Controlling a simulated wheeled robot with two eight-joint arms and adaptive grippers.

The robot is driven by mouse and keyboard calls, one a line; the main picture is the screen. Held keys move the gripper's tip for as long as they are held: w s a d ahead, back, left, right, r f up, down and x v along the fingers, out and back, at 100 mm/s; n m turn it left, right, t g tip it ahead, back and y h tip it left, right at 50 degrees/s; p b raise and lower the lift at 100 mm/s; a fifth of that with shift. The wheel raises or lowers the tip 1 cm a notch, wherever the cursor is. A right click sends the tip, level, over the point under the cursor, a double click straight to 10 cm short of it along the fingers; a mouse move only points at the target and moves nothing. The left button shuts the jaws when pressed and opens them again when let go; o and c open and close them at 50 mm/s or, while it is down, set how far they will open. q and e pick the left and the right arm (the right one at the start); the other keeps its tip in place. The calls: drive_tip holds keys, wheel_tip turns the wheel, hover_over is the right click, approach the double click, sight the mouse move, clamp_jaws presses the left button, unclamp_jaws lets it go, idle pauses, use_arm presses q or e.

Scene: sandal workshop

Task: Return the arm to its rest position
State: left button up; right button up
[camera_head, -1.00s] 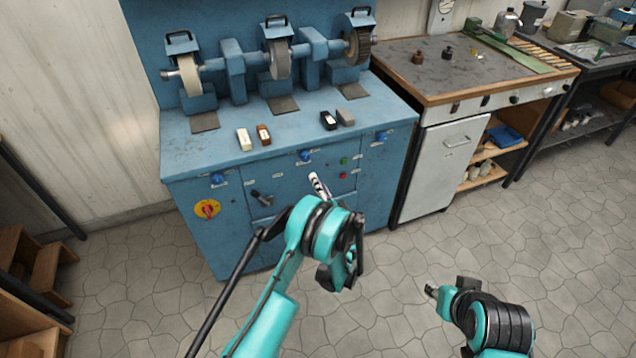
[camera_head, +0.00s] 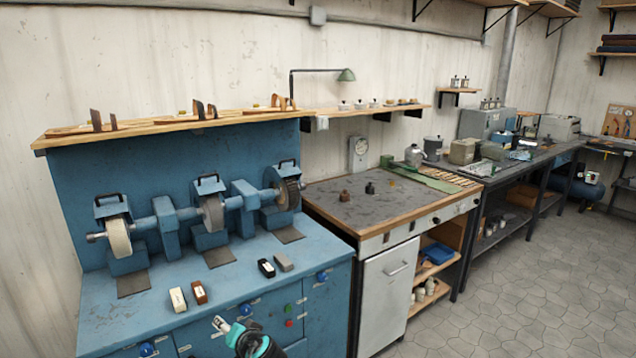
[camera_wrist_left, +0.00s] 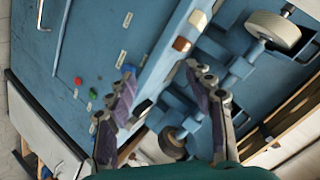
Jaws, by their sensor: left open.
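My left gripper (camera_wrist_left: 160,85) shows in the left wrist view with its two fingers spread apart and nothing between them. It is in the air in front of the blue grinding bench (camera_head: 330,275). My right arm and gripper are not in the head view.
The bench carries several grinding wheels (camera_head: 117,238), a cream block (camera_head: 177,299), a brown block (camera_head: 199,293), a black block (camera_head: 266,268) and a grey block (camera_head: 283,262). A wooden-edged worktable (camera_head: 340,212) stands to its right. The floor (camera_head: 500,310) at right is clear.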

use_arm(q)
drive_tip(key=s+d+g+h, duration=0.1)
drive_tip(key=s+h, duration=0.1)
drive_tip(key=s, duration=0.7)
drive_tip(key=s+d+r+n+g+h, duration=0.1)
drive_tip(key=s+d+h, duration=0.1)
drive_tip(key=s, duration=0.8)
drive_tip(key=s+d+n+h, duration=0.1)
drive_tip(key=s+d+h, duration=0.1)
drive_tip(key=s, duration=0.8)
drive_tip(key=shift+s+d+r+g+h, duration=0.3)
drive_tip(key=shift+g+h, duration=0.1)
drive_tip(key=shift+h, duration=0.4)
drive_tip(key=shift+w, duration=0.1)
